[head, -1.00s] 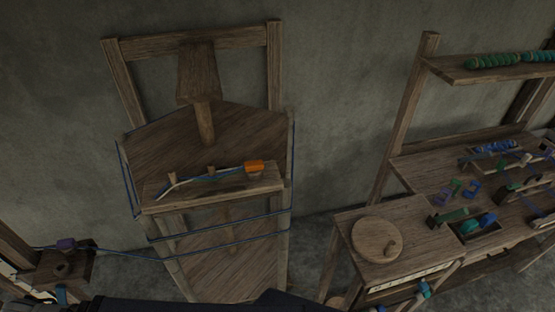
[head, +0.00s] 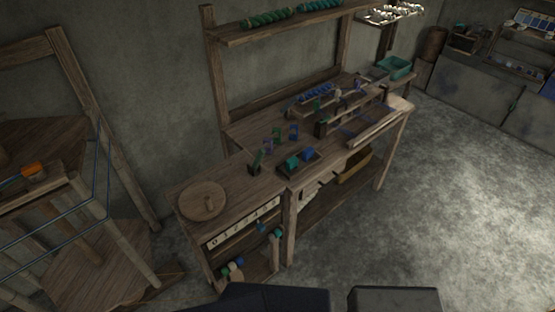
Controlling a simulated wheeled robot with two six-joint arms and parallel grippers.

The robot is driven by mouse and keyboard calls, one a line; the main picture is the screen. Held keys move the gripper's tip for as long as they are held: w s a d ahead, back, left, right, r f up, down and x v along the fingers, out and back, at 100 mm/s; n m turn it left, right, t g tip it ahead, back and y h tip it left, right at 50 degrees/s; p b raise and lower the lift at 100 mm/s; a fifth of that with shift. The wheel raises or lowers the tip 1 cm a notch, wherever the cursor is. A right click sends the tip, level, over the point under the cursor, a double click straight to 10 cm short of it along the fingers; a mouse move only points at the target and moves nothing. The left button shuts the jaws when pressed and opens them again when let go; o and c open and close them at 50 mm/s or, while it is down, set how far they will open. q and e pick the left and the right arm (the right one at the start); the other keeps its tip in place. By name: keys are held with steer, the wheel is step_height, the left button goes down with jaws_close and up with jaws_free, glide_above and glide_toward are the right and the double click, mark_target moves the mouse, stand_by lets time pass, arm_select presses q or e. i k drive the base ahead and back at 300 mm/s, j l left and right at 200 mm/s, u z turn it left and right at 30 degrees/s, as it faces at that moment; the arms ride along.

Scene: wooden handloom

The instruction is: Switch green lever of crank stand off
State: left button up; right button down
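A wooden stand (head: 237,205) carries a round wooden disc (head: 190,203) with a small upright knob, like a crank, on its top. A small green upright piece (head: 257,160) stands on a dark block behind and right of the disc. It looks like a lever, but it is too small to tell its position or whether it is the task's green lever. Neither of my grippers shows in the head view.
A workbench (head: 242,127) joins the stand on the right, with a dark tray (head: 287,172) of green and blue pieces. A wooden frame (head: 129,237) with blue threads stands at the left. Open concrete floor (head: 430,190) lies at the right.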

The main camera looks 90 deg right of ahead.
mark_target(262, 151)
steer(key=k+l+z, duration=0.25)
steer(key=k+l, duration=0.15)
steer(key=l, duration=0.2)
steer(key=k+l+z, duration=0.15)
steer(key=l, duration=0.15)
steer(key=k+l+z, duration=0.1)
steer(key=l, duration=0.2)
steer(key=k+l+z, duration=0.15)
steer(key=l, duration=0.25)
steer(key=i+l+z, duration=0.1)
steer(key=l, duration=0.35)
steer(key=l+z, duration=0.15)
steer(key=l, duration=0.35)
steer(key=i+l+z, duration=0.1)
steer(key=l, duration=0.3)
steer(key=k+j, duration=0.15)
steer(key=k, duration=0.3)
steer(key=k+j, duration=0.1)
steer(key=k, duration=0.4)
